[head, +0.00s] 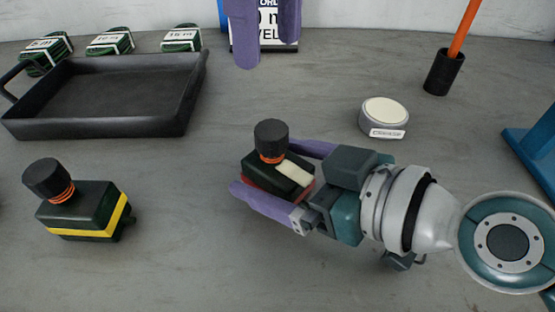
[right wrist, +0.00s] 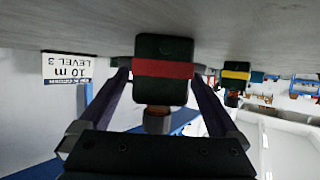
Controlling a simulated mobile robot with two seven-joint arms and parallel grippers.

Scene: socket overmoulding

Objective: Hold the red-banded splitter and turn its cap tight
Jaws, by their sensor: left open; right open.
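The red-banded splitter (head: 265,187) is a dark green box with a red band, a pale label on top and a black cap (head: 271,134) over an orange ring. It stands on the table between the purple fingers of my right gripper (head: 264,167), which is open around it. In the right wrist view the red band (right wrist: 163,69) faces the camera, with a finger on each side; I cannot tell whether either touches. My left gripper (head: 267,52) is open and empty at the top of the head view, behind the splitter and apart from the cap.
A yellow-banded splitter (head: 85,212) with a black cap stands at left. A black tray (head: 100,130) lies behind it, with several labelled green items beyond. A round grey tin (head: 384,116), a black cup (head: 443,75) with an orange rod and a sign (head: 265,45) stand behind. The front middle is clear.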

